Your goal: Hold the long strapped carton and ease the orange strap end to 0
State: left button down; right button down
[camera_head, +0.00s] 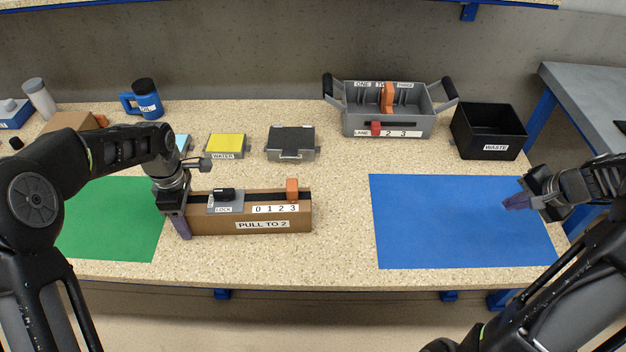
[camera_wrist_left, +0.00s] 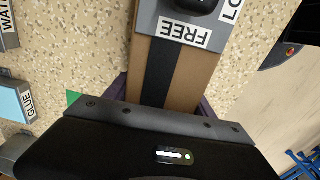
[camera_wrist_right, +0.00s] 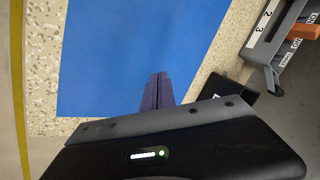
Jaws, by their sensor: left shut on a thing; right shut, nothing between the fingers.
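The long strapped carton (camera_head: 200,226) lies on the table between the green and blue mats, with a dark strap along its top. Its front reads "PULL TO 2". The orange strap end (camera_head: 292,186) stands at the right, by the 3 of the 0–3 scale (camera_head: 275,209). A grey lock plate (camera_wrist_left: 155,20) with a black knob (camera_head: 226,194) sits on top, marked LOCK and FREE; I cannot tell the knob's setting. My left gripper (camera_head: 182,222) is shut on the carton's left end. My right gripper (camera_head: 517,202) is shut and empty over the blue mat's right edge.
The blue mat (camera_head: 460,225) is bare; the green mat (camera_head: 110,220) lies left. Behind stand a yellow-topped WATER block (camera_head: 226,143), a dark-topped block (camera_head: 291,140), a grey handled lane box (camera_head: 385,122), a black WASTE bin (camera_head: 488,132) and a blue mug (camera_head: 147,103).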

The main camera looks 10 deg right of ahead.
pick_arm(q)
jog(key=shift+f, duration=0.1)
pick_arm(e)
jog(key=w+a+r+n+y, duration=0.2)
jog(key=w+a+r, duration=0.2)
jog(key=a, duration=0.4)
jog(key=w+a+r+n+y, duration=0.3)
jog(key=w+a, duration=0.2)
jog(key=a, duration=0.2)
jog(key=w+a+r+n+y, duration=0.2)
jog(key=w+a+r, duration=0.2)
jog(key=a, duration=0.4)
jog(key=s+a+f+n+g+y, duration=0.1)
jog(key=s+a+n+g+y, duration=0.1)
jog(key=a, duration=0.7)
jog(key=n+g+y, duration=0.1)
jog(key=n+y, duration=0.1)
jog(key=shift+f+g+y, duration=0.3)
jog(key=shift+f, duration=0.05)
send_near(292, 190)
notch_tip(292, 190, down, 4)
jog(key=w, duration=0.1)
jog(key=a, duration=0.2)
jog(key=w+a, duration=0.1)
jog(key=a, duration=0.1)
jog(key=shift+f, duration=0.2)
